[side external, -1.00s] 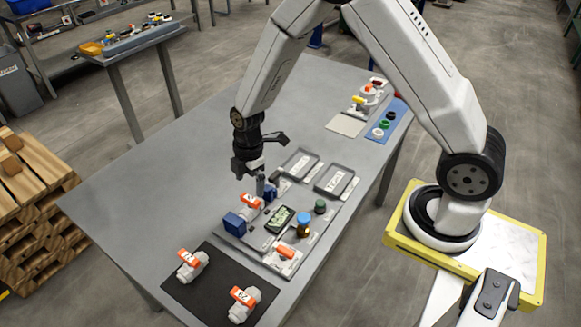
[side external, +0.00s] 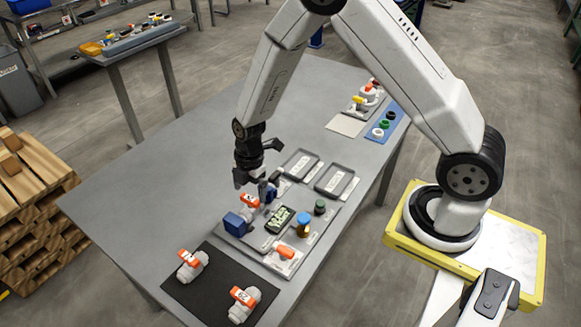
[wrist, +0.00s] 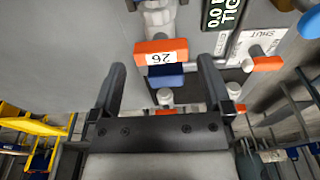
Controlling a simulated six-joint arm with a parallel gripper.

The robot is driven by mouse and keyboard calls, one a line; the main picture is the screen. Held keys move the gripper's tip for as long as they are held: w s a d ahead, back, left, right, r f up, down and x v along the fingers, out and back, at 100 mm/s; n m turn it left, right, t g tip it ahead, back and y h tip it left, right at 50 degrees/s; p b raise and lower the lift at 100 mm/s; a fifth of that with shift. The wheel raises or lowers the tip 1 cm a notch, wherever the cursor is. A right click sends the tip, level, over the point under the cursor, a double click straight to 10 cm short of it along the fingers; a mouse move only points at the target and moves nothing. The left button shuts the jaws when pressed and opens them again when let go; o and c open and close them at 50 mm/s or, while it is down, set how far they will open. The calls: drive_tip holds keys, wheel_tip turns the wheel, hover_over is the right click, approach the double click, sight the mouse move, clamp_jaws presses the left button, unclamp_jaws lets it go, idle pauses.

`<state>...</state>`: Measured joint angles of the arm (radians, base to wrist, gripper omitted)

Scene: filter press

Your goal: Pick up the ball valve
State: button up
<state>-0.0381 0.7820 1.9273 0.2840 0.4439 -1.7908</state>
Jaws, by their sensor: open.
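A ball valve with an orange handle (side external: 250,201) sits on the grey fixture plate, between blue blocks. In the wrist view its orange handle, with an upside-down "26" label, (wrist: 153,52) lies just beyond the fingertips, roughly centred between them. My gripper (side external: 257,181) is open and empty, close above and behind this valve; it also shows in the wrist view (wrist: 161,68). Two more grey valves with orange handles lie on the black mat: one on the left (side external: 192,265) and one on the right (side external: 243,304). The gripper partly hides the fixture's far side.
A blue block (side external: 238,222) stands left of the fixture valve. Two grey trays lie behind, one labelled tray (side external: 335,180) at the right. The table's left part is clear.

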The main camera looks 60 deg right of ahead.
sight(250, 198)
drive_tip(key=shift+f, duration=0.15)
drive_tip(key=shift+a+f, duration=0.2)
drive_tip(key=shift+f, duration=1.05)
drive_tip(key=shift+a+f, duration=0.2)
drive_tip(key=shift+f, duration=1)
drive_tip(key=c, duration=1.2)
drive_tip(key=shift+r, duration=0.15)
